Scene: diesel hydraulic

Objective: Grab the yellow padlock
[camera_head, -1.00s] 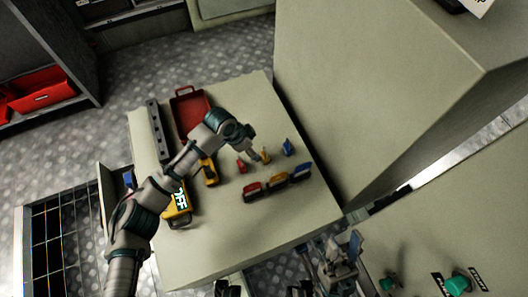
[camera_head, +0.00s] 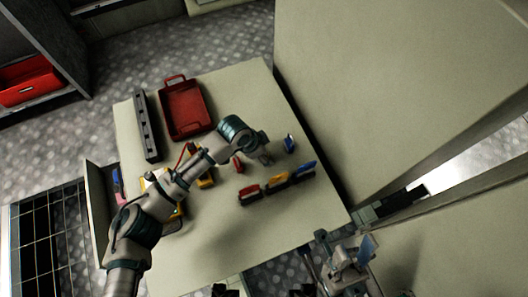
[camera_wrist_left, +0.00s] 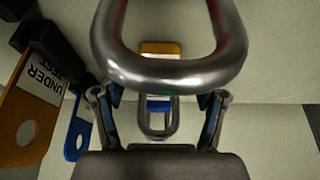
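My left gripper (camera_head: 264,158) reaches over the table among the small padlocks. In the left wrist view its two fingers (camera_wrist_left: 157,105) are apart. A large metal shackle fills the top of that view. A small yellow-orange body with a white label (camera_wrist_left: 160,48) shows through it, and a blue part with a smaller shackle (camera_wrist_left: 157,128) shows between the fingers. I cannot tell which padlock the large shackle belongs to. In the head view the yellow padlock is hidden at the gripper. A red padlock (camera_head: 238,165) stands left of the gripper, a blue one (camera_head: 289,144) right. My right gripper (camera_head: 345,243) is open and empty near the table's front.
A row of red (camera_head: 249,192), yellow (camera_head: 277,182) and blue (camera_head: 303,169) tags stands in front of the left gripper. A red tray (camera_head: 185,108) and a grey bar (camera_head: 147,125) lie at the table's back left. A tall cabinet (camera_head: 390,90) borders the right side.

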